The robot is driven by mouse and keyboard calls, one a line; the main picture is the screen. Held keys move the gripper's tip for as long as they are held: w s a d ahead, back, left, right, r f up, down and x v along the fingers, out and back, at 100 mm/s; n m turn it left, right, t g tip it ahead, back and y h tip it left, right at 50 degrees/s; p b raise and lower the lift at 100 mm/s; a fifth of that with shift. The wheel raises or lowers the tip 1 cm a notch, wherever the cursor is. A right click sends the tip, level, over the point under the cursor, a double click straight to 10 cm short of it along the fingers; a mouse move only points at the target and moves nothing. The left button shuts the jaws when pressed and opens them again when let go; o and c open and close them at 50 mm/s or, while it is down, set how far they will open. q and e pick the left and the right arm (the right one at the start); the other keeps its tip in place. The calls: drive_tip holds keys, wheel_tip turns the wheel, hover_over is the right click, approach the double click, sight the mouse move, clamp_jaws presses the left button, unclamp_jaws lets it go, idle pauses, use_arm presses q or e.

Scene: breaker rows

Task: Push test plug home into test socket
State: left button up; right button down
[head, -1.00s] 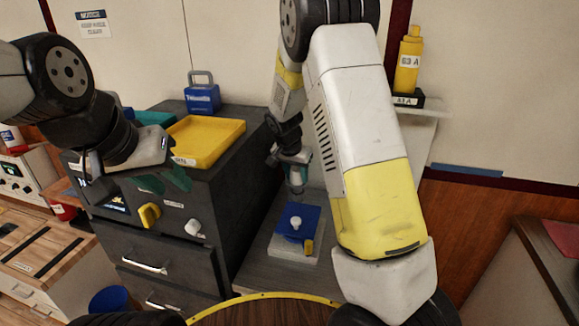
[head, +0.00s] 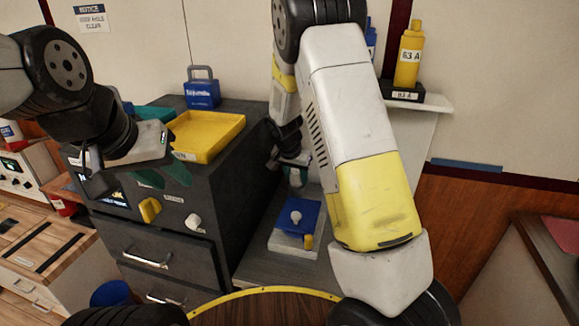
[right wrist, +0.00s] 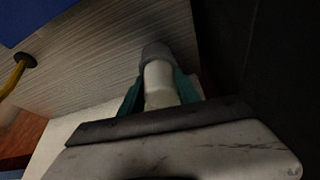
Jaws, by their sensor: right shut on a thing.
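My right gripper (right wrist: 158,92) is shut on a pale cylindrical plug with a grey end (right wrist: 157,75), held between its teal fingers. In the head view my right gripper (head: 297,176) hangs behind and above a blue block (head: 308,212) with a white knob and a yellow piece, partly hidden by my right forearm. I cannot tell whether the plug touches anything. No socket opening can be made out in either view. My left gripper (head: 166,174) has its teal fingers apart and empty, in front of the dark cabinet.
The dark drawer cabinet (head: 170,240) stands left of the blue block, with a yellow tray (head: 206,135) and a blue case (head: 202,93) on top. A yellow bottle (head: 409,55) stands on a wall shelf at right. The grey surface around the block is mostly clear.

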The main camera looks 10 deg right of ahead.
drive_tip(key=c, duration=0.8)
unclamp_jaws()
drive_tip(key=v, duration=0.7)
drive_tip(key=shift+w, duration=0.1)
drive_tip(key=shift+s+a+r, duration=0.1)
drive_tip(key=shift+s+r, duration=0.1)
drive_tip(key=shift+r, duration=0.15)
drive_tip(key=shift+r, duration=0.1)
drive_tip(key=s+d+r+n+y, duration=0.1)
drive_tip(key=s+r+n, duration=0.1)
drive_tip(key=s+r, duration=0.3)
drive_tip(key=s+d+r+n+t+y, duration=0.1)
drive_tip(key=s+r, duration=0.5)
drive_tip(key=s, duration=0.8)
drive_tip(key=s+r+n+t+y, duration=0.1)
drive_tip(key=s+r, duration=0.4)
drive_tip(key=s, duration=0.5)
drive_tip(key=n+y, duration=0.1)
drive_tip(key=n, duration=0.1)
drive_tip(key=shift+d+r+n+y, duration=0.3)
drive_tip(key=shift+d+r+n, duration=0.05)
drive_tip(key=shift+d+n, duration=0.05)
